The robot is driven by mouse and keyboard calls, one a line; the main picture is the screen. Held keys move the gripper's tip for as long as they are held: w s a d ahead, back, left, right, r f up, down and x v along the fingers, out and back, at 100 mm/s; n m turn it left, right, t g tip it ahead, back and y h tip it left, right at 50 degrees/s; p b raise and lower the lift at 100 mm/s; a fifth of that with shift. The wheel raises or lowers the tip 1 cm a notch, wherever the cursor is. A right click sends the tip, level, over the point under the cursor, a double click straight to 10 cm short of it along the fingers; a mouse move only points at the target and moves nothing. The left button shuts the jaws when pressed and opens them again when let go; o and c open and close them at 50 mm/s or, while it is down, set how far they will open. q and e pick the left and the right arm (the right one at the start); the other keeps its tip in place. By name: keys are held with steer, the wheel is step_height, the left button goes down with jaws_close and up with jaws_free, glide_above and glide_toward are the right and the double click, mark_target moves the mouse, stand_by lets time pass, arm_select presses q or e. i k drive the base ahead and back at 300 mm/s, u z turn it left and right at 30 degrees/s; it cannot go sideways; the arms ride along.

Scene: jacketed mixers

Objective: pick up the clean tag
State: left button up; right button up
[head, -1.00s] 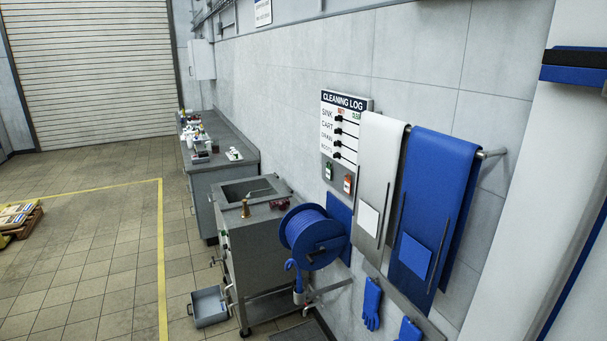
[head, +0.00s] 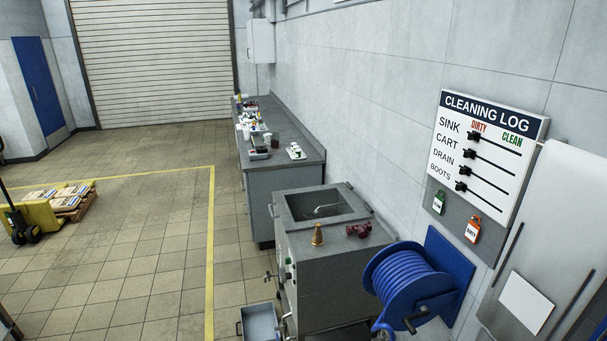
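The clean tag (head: 438,203) is a small green and white tag hanging below the cleaning log board, on the right side of the head view. The orange and white dirty tag (head: 473,230) hangs to its right and a little lower. Both hang against a grey panel (head: 455,213) on the wall. The cleaning log board (head: 487,150) above has several rows with black sliders, all near the dirty side. Neither of my grippers is in view.
A steel sink unit (head: 330,270) stands against the wall, with a brass-coloured cone and a dark red fitting on top. A blue hose reel (head: 410,285) juts out below the tags.

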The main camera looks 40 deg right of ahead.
mark_target(438, 206)
steer(key=i, duration=1.6)
steer(key=z, duration=1.25)
steer(key=i, duration=0.9)
steer(key=z, duration=0.95)
